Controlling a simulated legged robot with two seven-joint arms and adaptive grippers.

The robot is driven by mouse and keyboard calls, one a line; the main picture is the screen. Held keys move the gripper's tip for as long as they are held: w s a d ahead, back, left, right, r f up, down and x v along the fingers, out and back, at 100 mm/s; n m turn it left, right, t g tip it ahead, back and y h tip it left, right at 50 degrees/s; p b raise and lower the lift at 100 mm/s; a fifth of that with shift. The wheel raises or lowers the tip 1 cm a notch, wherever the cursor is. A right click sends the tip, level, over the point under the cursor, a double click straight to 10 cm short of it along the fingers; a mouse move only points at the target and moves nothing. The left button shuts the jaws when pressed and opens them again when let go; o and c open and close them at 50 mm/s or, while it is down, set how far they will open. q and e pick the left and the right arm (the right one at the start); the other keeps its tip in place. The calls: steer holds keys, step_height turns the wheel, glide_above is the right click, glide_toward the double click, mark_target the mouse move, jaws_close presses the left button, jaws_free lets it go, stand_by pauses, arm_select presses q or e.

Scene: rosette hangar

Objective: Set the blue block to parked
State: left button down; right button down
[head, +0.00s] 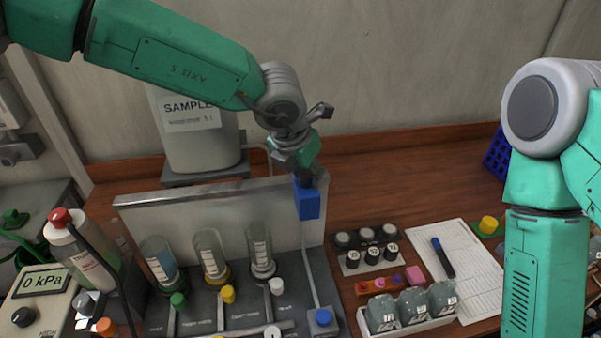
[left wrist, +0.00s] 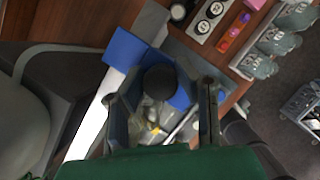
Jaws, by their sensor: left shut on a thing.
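The blue block (head: 307,203) is at the top right corner of the upright grey panel (head: 280,208), with a dark knob on its top. My left gripper (head: 305,179) comes down from above and is shut on this knob. In the left wrist view the round black knob (left wrist: 160,82) sits between the fingers, with blue surfaces around it. Whether the block touches the panel is hard to tell. My right gripper is out of view; only the right arm shows at the right.
A pale line runs below the block to a blue fitting (head: 322,318) on the grey base. Capped glass vials (head: 211,255) stand before the panel. A sample container (head: 195,135) is behind it. A tray of jars (head: 412,310), a pen (head: 443,257) and paper (head: 470,265) lie right.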

arm_select(q)
steer(key=c, duration=1.2)
jaws_free()
steer(key=shift+w+d+r, duration=0.15)
steer(key=shift+d, duration=0.45)
steer(key=shift+a, duration=0.15)
steer(key=v, duration=1.1)
steer(key=shift+d+r, duration=0.25)
steer(key=shift+r, duration=0.1)
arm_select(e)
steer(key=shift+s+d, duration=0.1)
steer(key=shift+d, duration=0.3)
